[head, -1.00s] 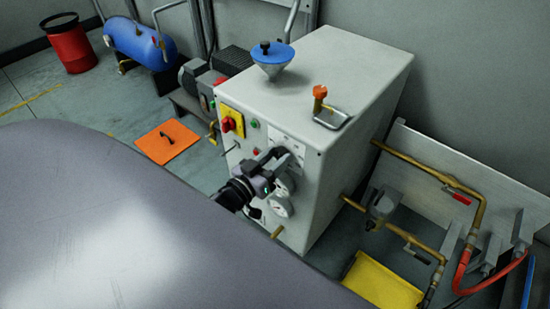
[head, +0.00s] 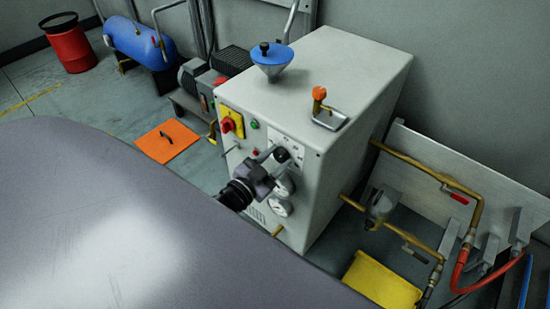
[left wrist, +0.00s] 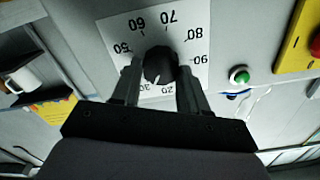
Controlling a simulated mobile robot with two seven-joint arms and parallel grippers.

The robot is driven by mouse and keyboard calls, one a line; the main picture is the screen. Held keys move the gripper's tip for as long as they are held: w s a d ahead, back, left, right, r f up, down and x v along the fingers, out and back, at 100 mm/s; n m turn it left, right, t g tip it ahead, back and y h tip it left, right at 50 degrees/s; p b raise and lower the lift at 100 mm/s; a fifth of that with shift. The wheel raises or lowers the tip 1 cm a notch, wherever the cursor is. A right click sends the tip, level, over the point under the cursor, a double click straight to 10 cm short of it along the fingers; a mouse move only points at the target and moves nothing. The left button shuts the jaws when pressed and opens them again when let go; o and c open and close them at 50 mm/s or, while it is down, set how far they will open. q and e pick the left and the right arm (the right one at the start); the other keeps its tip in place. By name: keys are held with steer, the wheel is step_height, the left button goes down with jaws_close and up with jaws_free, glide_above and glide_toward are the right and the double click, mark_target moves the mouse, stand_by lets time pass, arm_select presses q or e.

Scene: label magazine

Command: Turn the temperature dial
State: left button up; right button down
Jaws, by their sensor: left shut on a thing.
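The temperature dial is a round black knob (left wrist: 159,64) on a white scale plate (left wrist: 190,35) with printed numbers, upside down in the left wrist view. In the head view the dark knob (head: 282,155) shows on the front of the grey machine cabinet (head: 345,80). My left gripper (left wrist: 158,78) has its fingers on both sides of the knob and is shut on it. In the head view the left gripper (head: 270,165) is at the cabinet front. The knob's pointer is not clear. My right gripper is not in view.
Two gauges (head: 280,207) sit below the dial. A red switch on a yellow plate (head: 232,123) and a green button (left wrist: 239,76) are beside it. Brass pipes (head: 420,240) and a yellow bin (head: 383,280) stand at right. An orange floor plate (head: 167,141) lies at left.

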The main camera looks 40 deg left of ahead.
arm_select(q)
steer(key=m, duration=0.4)
steer(key=shift+f+m, duration=0.1)
steer(key=shift+m, duration=0.2)
steer(key=m, duration=0.4)
steer(key=shift+d+b, duration=0.1)
steer(key=shift+b, duration=0.3)
steer(key=shift+m, duration=0.3)
steer(key=o, duration=1.1)
steer(key=shift+c, duration=0.2)
steer(key=s, duration=0.7)
steer(key=shift+a+p, duration=0.25)
steer(key=shift+p, duration=0.05)
steer(key=shift+s, duration=0.1)
